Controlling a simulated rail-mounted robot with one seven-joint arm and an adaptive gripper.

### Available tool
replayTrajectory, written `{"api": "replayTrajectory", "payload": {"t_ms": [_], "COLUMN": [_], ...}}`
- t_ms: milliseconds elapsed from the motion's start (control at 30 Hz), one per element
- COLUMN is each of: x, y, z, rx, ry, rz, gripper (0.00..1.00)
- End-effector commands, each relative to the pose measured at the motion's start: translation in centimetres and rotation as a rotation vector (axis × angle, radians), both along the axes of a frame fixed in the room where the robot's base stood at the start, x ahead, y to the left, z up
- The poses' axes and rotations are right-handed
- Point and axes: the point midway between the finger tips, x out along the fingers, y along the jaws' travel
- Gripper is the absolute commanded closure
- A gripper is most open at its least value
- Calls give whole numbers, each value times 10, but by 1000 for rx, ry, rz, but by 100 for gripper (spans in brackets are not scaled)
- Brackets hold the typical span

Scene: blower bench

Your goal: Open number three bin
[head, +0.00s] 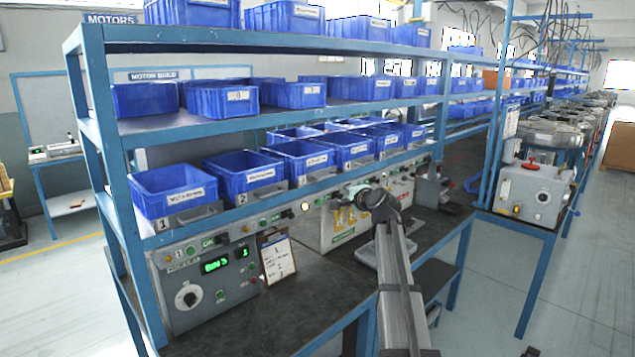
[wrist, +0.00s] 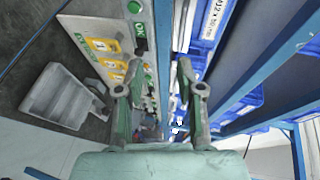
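The number three bin (head: 300,158) is a blue bin in the lower shelf row, third from the left. A small plate marked 3 (head: 301,181) is on its front. My gripper (head: 338,198) is to the right of and below this bin, in front of the panel under the shelf. In the wrist view my gripper's two fingers (wrist: 160,88) stand apart with nothing between them. Blue bin fronts with white labels (wrist: 210,25) show at the right there; I cannot tell which bin each is.
Bin 1 (head: 172,187) and bin 2 (head: 243,172) are left of bin 3, with more bins to its right. A control box display (head: 215,265) reads BIN 3. A clipboard (head: 277,256) leans beside it. A grey tray (head: 372,256) lies on the dark bench.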

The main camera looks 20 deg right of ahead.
Motion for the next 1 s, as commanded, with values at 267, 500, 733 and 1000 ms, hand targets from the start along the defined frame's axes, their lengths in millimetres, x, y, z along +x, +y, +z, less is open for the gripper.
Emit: {"api": "replayTrajectory", "payload": {"t_ms": [267,500,733,1000], "x": [11,48,94,143], "y": [-15,-15,-16,-16], "z": [35,29,21,11], "rx": [20,20,19,19], "ry": [-58,-55,-55,-54], "rz": [-45,-43,-43,-43], "gripper": [63,63,63,63]}}
